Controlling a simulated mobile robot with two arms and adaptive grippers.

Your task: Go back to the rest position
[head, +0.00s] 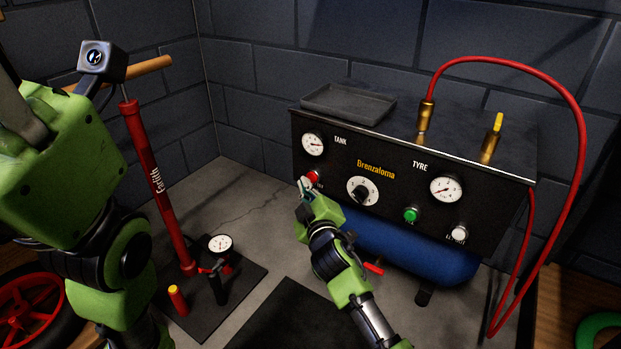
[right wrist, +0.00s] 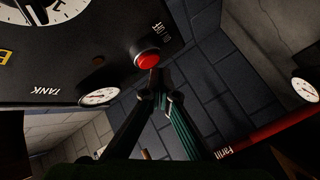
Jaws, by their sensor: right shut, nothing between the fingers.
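My right gripper (head: 304,187) is at the left end of the compressor's front panel, just by the red button (head: 313,177). In the right wrist view the fingers of my right gripper (right wrist: 160,92) come together with nothing between them. Their tips are just below the red button (right wrist: 147,62); I cannot tell whether they touch it. My left arm fills the left side of the head view, and its fingers cannot be made out there.
The black compressor panel (head: 381,153) has gauges, a dial and buttons above a blue tank (head: 405,245). A grey tray (head: 347,104) and a looping red hose (head: 578,120) are on top. A red floor pump (head: 160,190) stands left, beside my left arm.

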